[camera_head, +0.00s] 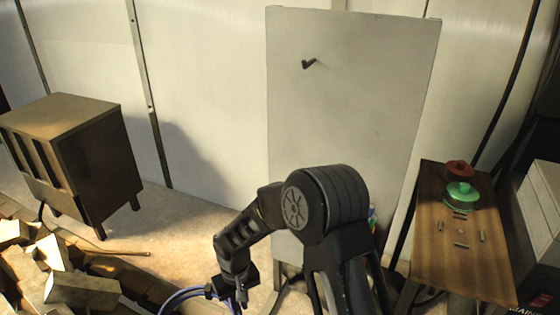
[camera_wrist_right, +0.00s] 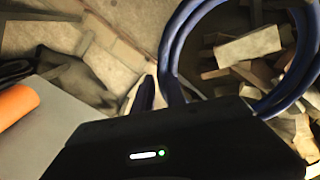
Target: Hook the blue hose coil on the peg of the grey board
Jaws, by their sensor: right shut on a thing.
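The grey board (camera_head: 350,110) stands upright against the back wall, with one dark peg (camera_head: 308,64) on its upper left part. My right gripper (camera_head: 232,296) is low in front of the board, to the left of its lower edge, and shut on the blue hose coil (camera_head: 180,298). The coil is cut off by the bottom edge of the head view. In the right wrist view the blue hose coil (camera_wrist_right: 178,45) shows as a large loop beyond the gripper body. The exact grip on the hose is mostly hidden there. My left gripper is not in view.
A wooden table (camera_head: 455,255) at the right bears a green part (camera_head: 460,194), a red part (camera_head: 459,169) and several small pieces. A brown cabinet (camera_head: 75,150) stands at the left. Broken blocks (camera_head: 75,290) lie at the lower left. An orange cylinder (camera_wrist_right: 15,104) shows in the wrist view.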

